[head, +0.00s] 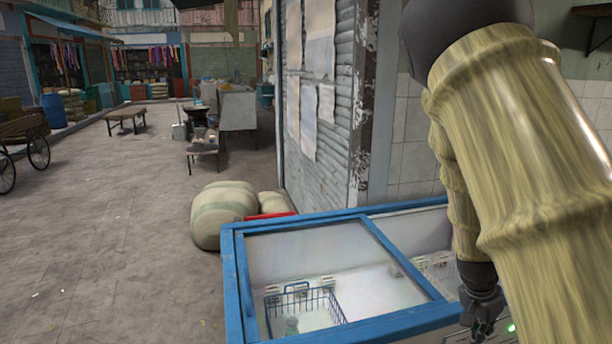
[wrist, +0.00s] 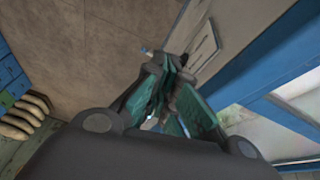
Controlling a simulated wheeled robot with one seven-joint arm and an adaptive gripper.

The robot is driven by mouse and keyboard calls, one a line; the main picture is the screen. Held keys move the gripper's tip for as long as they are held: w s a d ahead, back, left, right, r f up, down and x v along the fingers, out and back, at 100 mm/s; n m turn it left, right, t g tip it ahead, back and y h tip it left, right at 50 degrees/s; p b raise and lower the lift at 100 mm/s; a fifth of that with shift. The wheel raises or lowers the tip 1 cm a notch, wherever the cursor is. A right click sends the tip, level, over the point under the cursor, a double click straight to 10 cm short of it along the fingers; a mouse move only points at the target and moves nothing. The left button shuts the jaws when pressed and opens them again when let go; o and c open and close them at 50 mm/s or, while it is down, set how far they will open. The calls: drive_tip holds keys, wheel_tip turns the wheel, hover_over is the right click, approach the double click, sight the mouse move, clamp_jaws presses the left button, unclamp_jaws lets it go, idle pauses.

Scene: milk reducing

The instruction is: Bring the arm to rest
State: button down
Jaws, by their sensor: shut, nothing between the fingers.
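My arm comes down along the right side of the head view. My gripper (head: 485,328) hangs at its lower end, close to the blue freezer frame at the bottom right. In the wrist view, the fingers of my gripper (wrist: 172,75) are together at the tips, with nothing held between them. The chest freezer (head: 345,326) has a blue rim and a glass top. Its blue edge also shows at the right of the wrist view (wrist: 268,60).
Inside the freezer is a blue wire basket (head: 305,305). Stuffed sacks (head: 222,212) lie behind the freezer's left corner. A shutter wall (head: 320,100) stands behind it. The paved floor (head: 110,220) at left is open. A cart (head: 22,145) stands far left.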

drive_tip(key=s+a+f+n, duration=0.2)
drive_tip(key=s+a+f, duration=0.1)
drive_tip(key=s+f, duration=0.3)
drive_tip(key=s+a+f+n+y, duration=0.1)
drive_tip(key=s+a+f+n, duration=0.2)
drive_tip(key=f, duration=0.6)
drive_tip(key=s+a+f+n, duration=0.2)
drive_tip(key=s+a+f, duration=0.1)
drive_tip(key=s+f, duration=0.3)
drive_tip(key=s+a+f+n+y, duration=0.1)
drive_tip(key=s+a+f+n, duration=0.2)
drive_tip(key=s+a+f, duration=0.2)
drive_tip(key=s+a+f+n+y, duration=0.1)
drive_tip(key=s+a+f+n, duration=0.2)
drive_tip(key=s+a+f, duration=0.3)
drive_tip(key=s+a, duration=0.1)
drive_tip(key=s, duration=0.4)
drive_tip(key=shift+s+g+y, duration=0.3)
drive_tip(key=shift+y, duration=0.1)
drive_tip(key=shift+f, duration=0.1)
